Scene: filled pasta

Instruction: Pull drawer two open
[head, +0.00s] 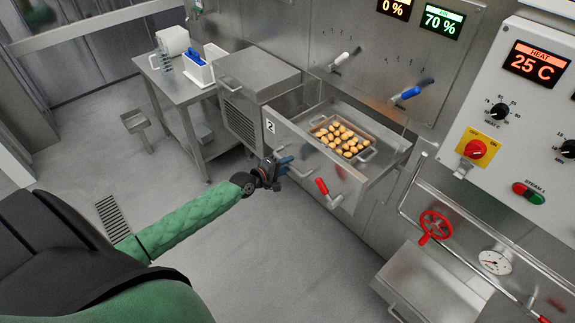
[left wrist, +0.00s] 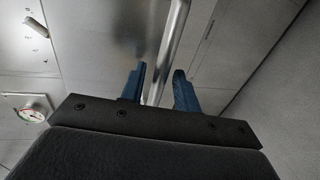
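Drawer two (head: 290,142), a steel drawer with a "2" label on its front, stands open from the steel wall unit. A tray (head: 367,150) of small golden filled pasta pieces lies inside it. My left gripper (head: 286,164), with blue fingertips, is at the outer face of the drawer front. In the left wrist view, a round metal bar (left wrist: 168,48) runs between its fingers (left wrist: 159,88), which stand apart with small gaps beside the bar. The bar looks like the drawer's handle. My right gripper is not in view.
A red-gripped lever (head: 322,187) sticks out near the drawer front. A red valve wheel (head: 435,226) and a control panel (head: 520,110) are at the right. A steel side table (head: 185,92) stands at the back left. The floor before the drawer is clear.

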